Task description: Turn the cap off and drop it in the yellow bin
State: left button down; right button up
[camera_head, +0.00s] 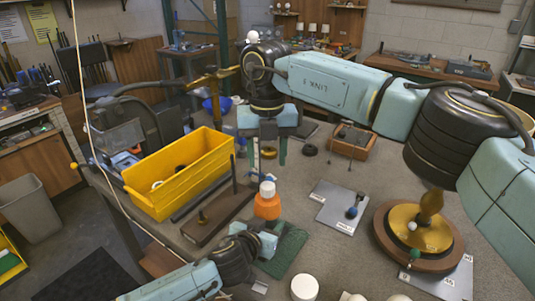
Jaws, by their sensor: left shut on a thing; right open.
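An orange bottle (267,208) with a white cap (267,189) on top stands upright near the middle of the table. My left gripper (259,232) is shut on the bottle's lower part, which is partly hidden by the jaws. My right gripper (268,155) points down above and behind the cap in the picture, open and apart from it. The yellow bin (166,197) is to the left of the bottle, with a few small pale and dark rings inside.
A brown board with upright rods (216,214) lies between bin and bottle. A green mat (289,248) lies under my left gripper. To the right are a grey plate (333,213) and a round wooden base with a brass lamp part (405,216). A wooden tray (352,142) sits farther back.

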aim_at(267, 185)
jog(key=m, duration=0.5)
jog(key=shift+m, duration=0.3)
jog(key=m, duration=1)
jog(key=shift+m, duration=0.4)
jog(key=m, duration=0.4)
jog(key=shift+m, duration=0.4)
jog(key=shift+f, duration=4)
jog(key=shift+c, duration=0.5)
